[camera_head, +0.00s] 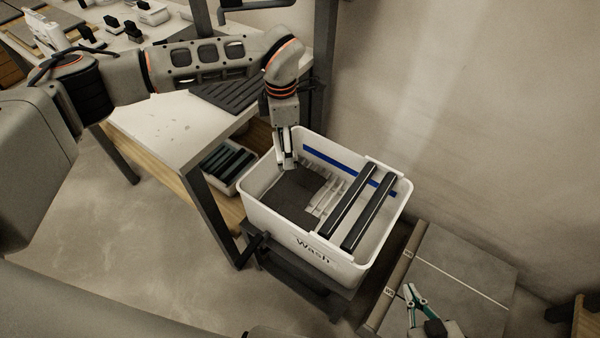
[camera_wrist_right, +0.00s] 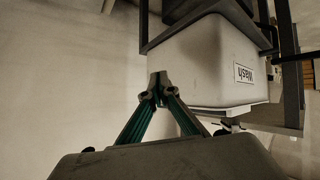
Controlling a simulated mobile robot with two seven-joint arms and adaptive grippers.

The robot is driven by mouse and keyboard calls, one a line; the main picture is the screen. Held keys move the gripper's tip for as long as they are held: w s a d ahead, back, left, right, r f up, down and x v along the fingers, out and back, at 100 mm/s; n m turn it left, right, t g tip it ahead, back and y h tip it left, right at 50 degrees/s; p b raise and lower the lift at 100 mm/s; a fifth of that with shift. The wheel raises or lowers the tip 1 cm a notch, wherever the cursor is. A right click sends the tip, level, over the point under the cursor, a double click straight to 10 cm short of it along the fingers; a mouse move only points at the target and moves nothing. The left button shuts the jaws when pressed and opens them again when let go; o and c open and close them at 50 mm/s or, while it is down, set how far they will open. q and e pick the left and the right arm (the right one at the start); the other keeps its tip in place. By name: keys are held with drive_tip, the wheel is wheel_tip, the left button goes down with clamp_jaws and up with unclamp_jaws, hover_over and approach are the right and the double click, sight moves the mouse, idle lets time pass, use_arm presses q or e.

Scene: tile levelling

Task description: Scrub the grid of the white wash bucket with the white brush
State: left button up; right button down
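The white wash bucket (camera_head: 262,215), labelled "Wash", stands on a dark stand. Inside it lie a dark grey rough surface (camera_head: 290,197) and a row of white slats (camera_head: 328,198); I cannot tell which is the grid. My left gripper (camera_head: 287,162) points down inside the bucket's back left part. Something pale shows at its fingertips; I cannot tell whether it is the white brush or the fingers themselves. My right gripper (camera_head: 408,290) has teal fingers that meet at the tips, empty, right of and in front of the bucket. The bucket also shows in the right wrist view (camera_wrist_right: 205,65).
Two black rollers (camera_head: 346,200) lie across the bucket's right part. A table (camera_head: 165,125) with a dark ribbed tray (camera_head: 225,93) stands left, a small bin (camera_head: 222,165) under it. A grey slab (camera_head: 462,285) lies at right. A wall rises behind.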

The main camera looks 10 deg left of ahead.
use_arm(q)
drive_tip(key=d+f+n+b, duration=0.1)
drive_tip(key=f+n+b, duration=0.1)
drive_tip(key=f, duration=0.3)
drive_tip(key=d+f+n+b, duration=0.1)
drive_tip(key=f+n, duration=0.3)
drive_tip(key=f, duration=0.2)
drive_tip(key=w+d+f+n+b, duration=0.1)
drive_tip(key=f+n+b, duration=0.1)
drive_tip(key=f, duration=0.3)
drive_tip(key=shift+f+n+b, duration=0.3)
drive_tip(key=shift+f+n, duration=0.05)
drive_tip(key=shift+n, duration=0.05)
drive_tip(key=shift+f+b, duration=0.4)
drive_tip(key=shift+f, duration=0.55)
drive_tip(key=shift+f+b, duration=0.2)
drive_tip(key=shift+b, duration=0.15)
drive_tip(key=shift+w, duration=0.15)
use_arm(e)
drive_tip(key=shift+w+a+f+y, duration=0.1)
drive_tip(key=shift+a+f+y, duration=0.2)
drive_tip(key=shift+a+f, duration=0.9)
drive_tip(key=shift+d+f, duration=0.15)
drive_tip(key=shift+f, duration=0.05)
